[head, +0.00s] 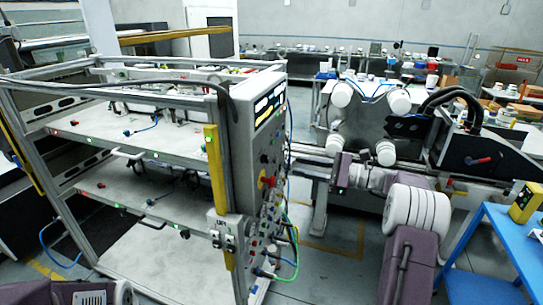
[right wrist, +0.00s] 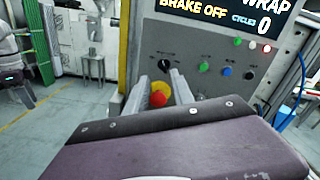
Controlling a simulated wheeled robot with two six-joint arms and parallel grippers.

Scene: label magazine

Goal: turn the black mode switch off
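The black mode switch (right wrist: 166,64) is a round knob on the grey control panel (right wrist: 215,48), under the lit display in the right wrist view. The panel (head: 250,145) also shows in the head view, where the knob is too small to make out surely. My right gripper (right wrist: 159,77) is open, its two fingers apart and pointing at the panel. The knob shows just beyond and between the fingertips, with nothing held. I cannot tell whether they touch the panel. In the head view the right gripper (head: 302,155) reaches left to the panel. My left gripper is out of view.
A red and yellow emergency stop (right wrist: 159,95) shows between the fingers, below the knob. Green, blue, white, red and black buttons (right wrist: 226,70) lie to the right. A yellow post (head: 215,168) edges the panel. Cables (head: 290,245) hang below. A blue table (head: 515,240) stands at right.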

